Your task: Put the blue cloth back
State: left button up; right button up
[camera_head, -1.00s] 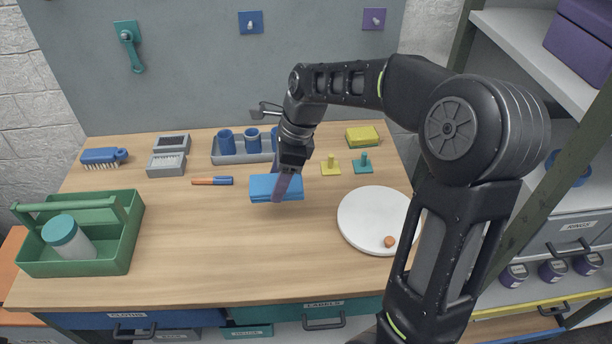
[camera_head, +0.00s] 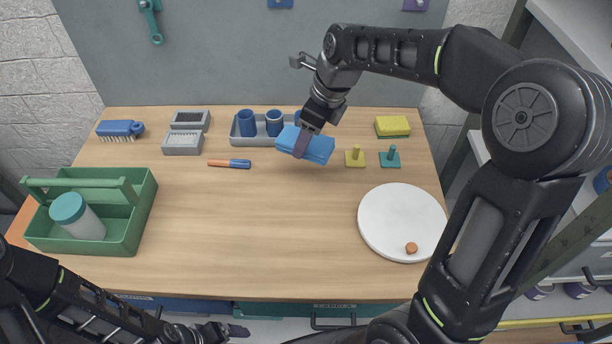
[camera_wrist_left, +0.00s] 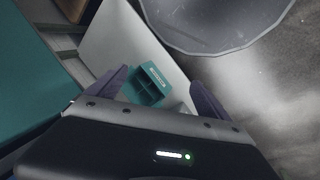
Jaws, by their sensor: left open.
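The folded blue cloth (camera_head: 319,149) is in the fingers of my right gripper (camera_head: 302,145), whose arm comes in from the right. The gripper is shut on it, and the cloth appears tilted and raised above the table, in front of the blue cups. My left gripper (camera_head: 226,331) is low at the bottom left, below the table's front edge. In the left wrist view its fingers (camera_wrist_left: 152,92) are apart with nothing between them. A blue drawer front with a partly hidden label (camera_head: 180,306) is under the table's left side.
A green caddy with a white jar (camera_head: 84,222) stands at the table's left. A white round plate (camera_head: 400,215) with a small orange piece lies at the right. The table's middle front is clear.

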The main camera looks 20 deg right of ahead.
jog(key=shift+f, duration=3.1)
jog(key=shift+f+p, duration=0.1)
jog(key=shift+p, duration=0.2)
jog(key=shift+f, duration=1.8)
jog(key=shift+f, duration=0.1)
jog(key=o, duration=1.3)
